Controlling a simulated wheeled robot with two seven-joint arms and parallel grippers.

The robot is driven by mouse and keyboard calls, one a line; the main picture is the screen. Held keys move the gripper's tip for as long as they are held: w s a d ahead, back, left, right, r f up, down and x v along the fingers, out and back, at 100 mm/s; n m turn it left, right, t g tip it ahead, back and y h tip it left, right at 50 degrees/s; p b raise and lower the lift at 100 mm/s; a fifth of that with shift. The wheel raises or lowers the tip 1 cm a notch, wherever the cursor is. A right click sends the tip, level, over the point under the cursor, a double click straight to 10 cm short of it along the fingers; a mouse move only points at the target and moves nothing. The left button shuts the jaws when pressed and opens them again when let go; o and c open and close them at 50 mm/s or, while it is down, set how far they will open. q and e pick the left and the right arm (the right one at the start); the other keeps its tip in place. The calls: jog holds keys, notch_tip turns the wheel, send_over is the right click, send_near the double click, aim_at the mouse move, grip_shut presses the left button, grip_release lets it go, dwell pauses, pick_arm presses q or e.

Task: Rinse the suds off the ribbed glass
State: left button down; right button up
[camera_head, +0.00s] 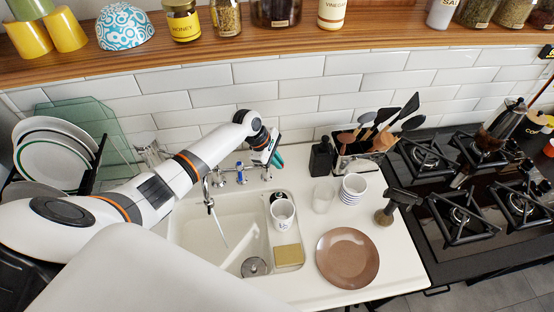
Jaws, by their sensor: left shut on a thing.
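A clear glass (323,197) stands upright on the counter just right of the sink; ribs and suds are too small to make out. Another clear glass (148,150) stands by the dish rack, partly behind my arm. My left gripper (275,158) is shut at the right-hand tap handle behind the sink; its fingers hide most of the handle. The tap spout (209,203) points into the white sink (190,235), and a thin stream of water appears to run from it. My right gripper is not in view.
Striped cups (353,188), a brown plate (347,258) and a utensil holder (355,158) occupy the counter. The gas hob (460,215) is at right.

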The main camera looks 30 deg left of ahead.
pick_arm(q)
jog(key=shift+s+a+m+g+h+p, duration=0.15)
jog(key=shift+s+m+g, duration=0.35)
jog(key=shift+m, duration=0.8)
jog(key=shift+s+a+m+g+h+p, duration=0.15)
jog(key=shift+s+m+g, duration=0.3)
jog(key=shift+m, duration=0.85)
jog(key=shift+s+a+m+g+h+p, duration=0.25)
jog(key=shift+m+g, duration=0.4)
jog(key=shift+m, duration=0.65)
jog(key=shift+s+d, duration=0.1)
jog(key=c, duration=1.5)
grip_release()
